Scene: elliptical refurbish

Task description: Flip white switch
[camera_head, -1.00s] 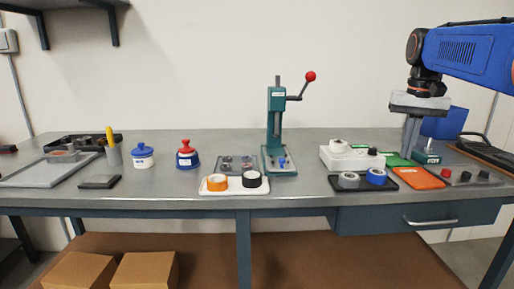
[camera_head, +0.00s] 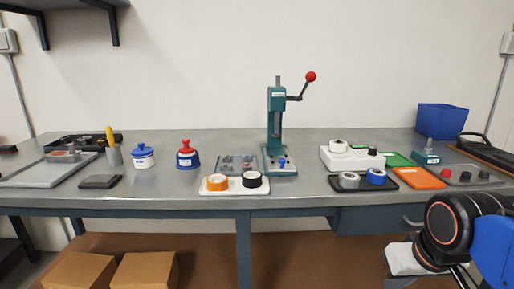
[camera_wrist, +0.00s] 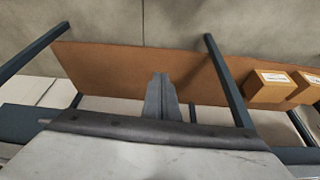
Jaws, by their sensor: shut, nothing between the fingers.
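A small teal box (camera_head: 427,157) with an upright pale toggle lever (camera_head: 429,144) stands at the right of the bench. White boxes on the wall at the far left (camera_head: 8,41) and far right (camera_head: 509,43) look like switch or socket boxes; I cannot tell which thing is the white switch. My gripper (camera_wrist: 161,82) is shut and empty in the wrist view, over the brown lower shelf.
The bench top (camera_head: 325,200) carries a teal press (camera_head: 275,125) with a red-knobbed lever, a white box (camera_head: 340,160), an orange plate (camera_head: 420,178) and a blue bin (camera_head: 442,120). Cardboard boxes (camera_wrist: 268,87) sit on the lower shelf (camera_wrist: 110,65).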

